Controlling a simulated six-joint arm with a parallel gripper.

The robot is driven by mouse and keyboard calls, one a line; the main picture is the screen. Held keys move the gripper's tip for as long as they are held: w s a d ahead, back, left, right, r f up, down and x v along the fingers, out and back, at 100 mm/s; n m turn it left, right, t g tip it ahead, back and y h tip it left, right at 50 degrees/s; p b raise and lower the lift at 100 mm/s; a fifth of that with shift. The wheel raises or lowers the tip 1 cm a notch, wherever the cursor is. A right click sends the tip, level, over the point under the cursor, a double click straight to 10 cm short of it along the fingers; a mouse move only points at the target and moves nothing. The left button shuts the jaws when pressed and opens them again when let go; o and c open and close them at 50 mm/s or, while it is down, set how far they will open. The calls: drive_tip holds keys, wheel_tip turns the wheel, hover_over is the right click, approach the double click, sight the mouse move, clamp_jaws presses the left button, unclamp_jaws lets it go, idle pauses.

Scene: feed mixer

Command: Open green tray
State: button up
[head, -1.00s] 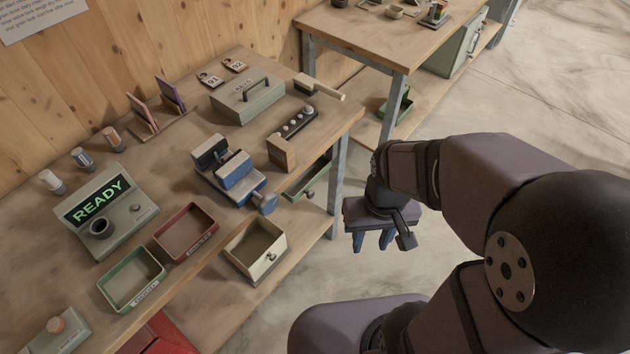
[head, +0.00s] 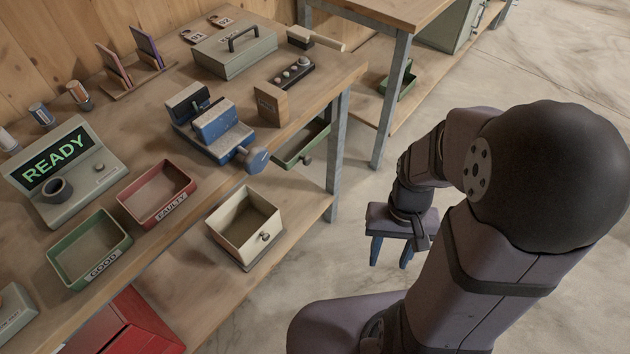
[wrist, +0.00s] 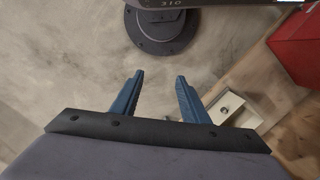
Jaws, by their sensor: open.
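A green drawer-like tray (head: 290,156) with a round knob sits under the bench's right end, partly out from beneath the top; the bench edge hides its back. A second green tray (head: 68,274), open-topped and labelled GOOD, stands on the bench at the left. My gripper (head: 390,262) is open and empty, pointing down over the floor, right of the bench and apart from both trays. In the wrist view its blue fingers (wrist: 159,78) are spread with only floor between them.
A cream drawer (head: 232,244) with a knob juts out below the bench edge, also visible in the wrist view (wrist: 222,102). A bench leg (head: 337,150) stands right of the green drawer. A red FAULTY tray (head: 135,206) and a blue vise (head: 225,128) are on the bench. Floor around my gripper is clear.

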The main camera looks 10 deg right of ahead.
sight(309, 162)
drive_tip(key=s+d+f+g+b, duration=0.1)
drive_tip(key=d+f+b, duration=0.3)
drive_tip(key=f+b, duration=0.5)
drive_tip(key=d+f+b, duration=0.4)
drive_tip(key=f+b, duration=0.1)
drive_tip(key=f, duration=0.8)
drive_tip(key=w+d+f+n+t+h+b, duration=0.1)
drive_tip(key=w+d+f+n+t+b, duration=0.2)
drive_tip(key=w, duration=0.4)
drive_tip(key=w+d+f+n+t+h+b, duration=0.1)
drive_tip(key=w+f+n+t+b, duration=0.15)
drive_tip(key=w+f, duration=0.3)
drive_tip(key=w+a+r+n+t+y+p, duration=0.1)
drive_tip(key=w+a+r+n+t+y, duration=0.55)
drive_tip(key=w, duration=0.75)
drive_tip(key=a+r+n+t+y, duration=0.2)
drive_tip(key=a+r+y, duration=0.3)
drive_tip(key=r, duration=0.4)
drive_tip(key=a+r+n+t+y, duration=0.1)
drive_tip(key=a+r+t+y, duration=0.15)
drive_tip(key=a+r, duration=0.65)
drive_tip(key=shift+g, duration=0.45)
drive_tip(key=shift+r+b+x, duration=0.15)
drive_tip(key=shift+b+x, duration=0.05)
drive_tip(key=shift+x, duration=1.25)
drive_tip(key=shift+r+b+x, duration=0.15)
drive_tip(key=shift+x, duration=1.3)
